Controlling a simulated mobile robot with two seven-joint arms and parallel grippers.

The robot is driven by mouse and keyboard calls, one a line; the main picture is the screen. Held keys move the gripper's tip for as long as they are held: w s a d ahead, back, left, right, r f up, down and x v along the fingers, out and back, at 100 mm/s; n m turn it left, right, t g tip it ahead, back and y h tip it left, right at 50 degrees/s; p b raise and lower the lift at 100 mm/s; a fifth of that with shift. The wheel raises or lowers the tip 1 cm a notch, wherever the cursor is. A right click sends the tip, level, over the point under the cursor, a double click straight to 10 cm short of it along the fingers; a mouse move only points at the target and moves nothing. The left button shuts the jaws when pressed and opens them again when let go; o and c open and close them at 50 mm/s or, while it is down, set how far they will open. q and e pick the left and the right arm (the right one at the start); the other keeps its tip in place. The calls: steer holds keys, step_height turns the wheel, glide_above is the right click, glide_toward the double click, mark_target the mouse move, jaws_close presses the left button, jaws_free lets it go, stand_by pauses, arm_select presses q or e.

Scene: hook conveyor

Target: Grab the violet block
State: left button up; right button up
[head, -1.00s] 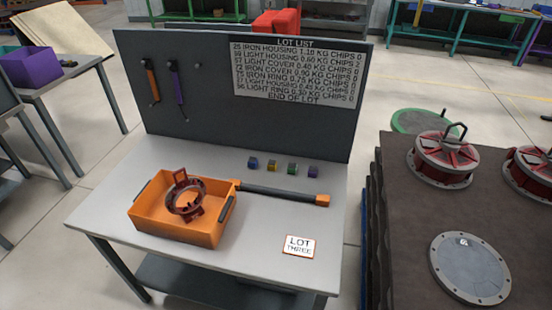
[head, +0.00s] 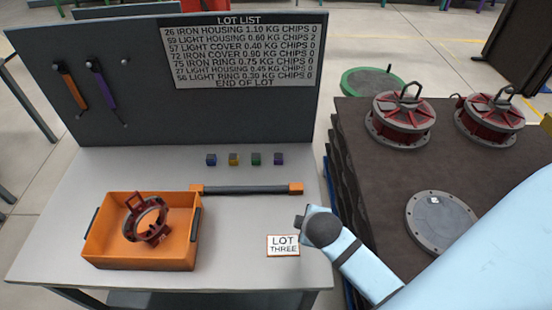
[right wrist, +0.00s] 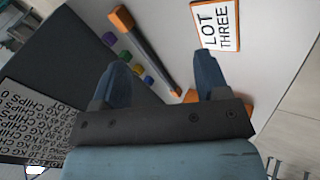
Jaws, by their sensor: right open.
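The violet block (head: 279,159) is a small cube on the grey table, at the right end of a row of small blocks near the back panel. In the right wrist view the violet block (right wrist: 109,39) lies at the far end of the row, beyond the left fingertip. My right gripper (head: 301,221) is above the table's right part, nearer the front than the block and apart from it. In the right wrist view the right gripper (right wrist: 164,68) is open, with nothing between its fingers. My left gripper is not in view.
Blue (head: 211,160), yellow (head: 233,159) and green (head: 256,159) blocks stand left of the violet one. A dark bar with orange ends (head: 246,189) lies in front of them. An orange bin (head: 140,249) holds a red ring part. A LOT THREE card (head: 283,245) lies near the front.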

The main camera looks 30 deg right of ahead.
steer(key=w+d+f+n+t+h, duration=0.1)
steer(key=w+d+f+n+h, duration=0.1)
steer(key=w+n, duration=0.35)
steer(key=w+d+f+n+t+h, duration=0.1)
steer(key=w+d+f+n+t, duration=0.15)
steer(key=w+n, duration=0.35)
steer(key=n+t+h, duration=0.1)
steer(key=n+t, duration=0.1)
steer(key=n, duration=0.8)
glide_toward(278, 157)
steer(key=x, duration=0.4)
steer(key=shift+f+b, duration=0.1)
steer(key=shift+b, duration=0.3)
steer(key=b+x, duration=0.1)
steer(key=x, duration=0.4)
steer(key=shift+w+d+f, duration=0.15)
steer(key=shift+w+d, duration=0.1)
steer(key=shift+w+d+f+b, duration=0.1)
steer(key=shift+w+d+b, duration=0.05)
steer(key=shift+w+b, duration=0.15)
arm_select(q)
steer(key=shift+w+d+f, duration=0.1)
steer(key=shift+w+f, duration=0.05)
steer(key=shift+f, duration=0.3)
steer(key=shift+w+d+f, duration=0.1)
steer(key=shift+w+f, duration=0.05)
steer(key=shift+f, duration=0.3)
arm_select(e)
steer(key=shift+s, duration=0.1)
steer(key=shift+c, duration=0.2)
